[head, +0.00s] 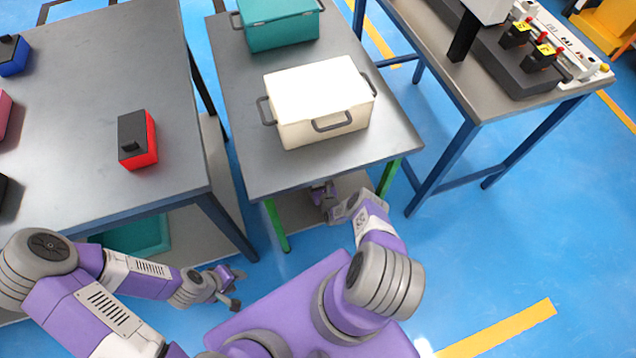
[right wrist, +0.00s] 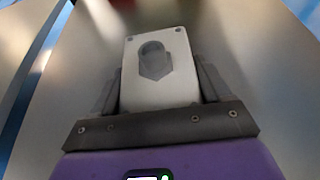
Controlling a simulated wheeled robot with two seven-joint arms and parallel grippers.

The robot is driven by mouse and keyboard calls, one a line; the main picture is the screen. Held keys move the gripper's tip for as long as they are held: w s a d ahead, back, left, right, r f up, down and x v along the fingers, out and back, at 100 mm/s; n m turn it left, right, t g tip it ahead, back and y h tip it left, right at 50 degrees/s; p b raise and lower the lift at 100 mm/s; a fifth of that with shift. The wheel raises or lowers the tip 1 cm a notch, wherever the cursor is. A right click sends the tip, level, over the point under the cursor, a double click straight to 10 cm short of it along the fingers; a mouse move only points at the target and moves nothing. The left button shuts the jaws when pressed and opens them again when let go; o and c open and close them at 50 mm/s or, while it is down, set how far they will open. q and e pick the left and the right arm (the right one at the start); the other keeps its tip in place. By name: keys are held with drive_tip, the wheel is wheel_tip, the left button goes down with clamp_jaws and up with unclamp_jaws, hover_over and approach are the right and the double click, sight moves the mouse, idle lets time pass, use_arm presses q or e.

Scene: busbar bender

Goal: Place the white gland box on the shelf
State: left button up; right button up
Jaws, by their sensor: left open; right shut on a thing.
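The white gland box (right wrist: 155,75), a pale block with a dark grey gland on its face, sits between the fingers of my right gripper (right wrist: 158,95) in the right wrist view. In the head view my right gripper (head: 322,192) is at the front edge of the middle table, partly hidden under its top, and the box cannot be made out there. A grey lower shelf (head: 305,213) shows under that table. I cannot tell whether the box touches it. My left gripper (head: 232,290) is open and empty, low in front of the left table.
A cream crate with dark handles (head: 325,105) and a teal crate (head: 278,25) stand on the middle table (head: 245,165). The left table (head: 85,190) holds a red and black box (head: 137,140). A bench with equipment (head: 535,60) is at right.

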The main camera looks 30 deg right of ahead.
drive_tip(key=o, duration=1.2)
drive_tip(key=p+v, duration=0.5)
drive_tip(key=v, duration=0.6)
drive_tip(key=shift+s+a+r, duration=0.15)
drive_tip(key=shift+s+r, duration=0.05)
drive_tip(key=shift+s, duration=0.3)
